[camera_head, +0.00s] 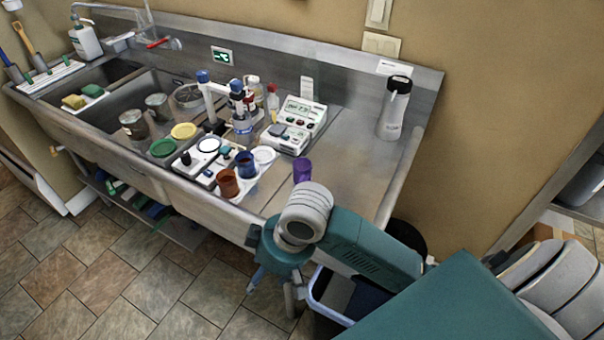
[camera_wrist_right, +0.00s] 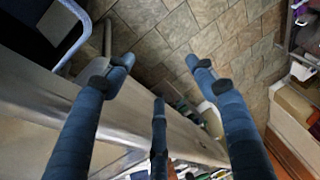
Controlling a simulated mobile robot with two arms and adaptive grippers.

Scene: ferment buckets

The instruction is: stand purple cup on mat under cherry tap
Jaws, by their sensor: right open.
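The purple cup (camera_head: 302,170) stands upright on the steel counter, just behind my right wrist, which may hide its lower part. My right gripper (camera_head: 262,276) points down in front of the counter's front edge, apart from the cup. In the right wrist view its three blue fingers (camera_wrist_right: 160,75) are spread and empty, with floor and counter edge behind them. A small tap stand with blue tops (camera_head: 237,95) is at the middle of the counter. I cannot tell which tap is cherry, nor pick out the mat for certain. My left gripper is not in view.
A brown cup (camera_head: 228,183) and a blue cup (camera_head: 246,165) stand left of the purple cup. A white meter (camera_head: 296,125) is behind them. The counter between bottle and purple cup is bare. A dark bin (camera_head: 345,297) is below.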

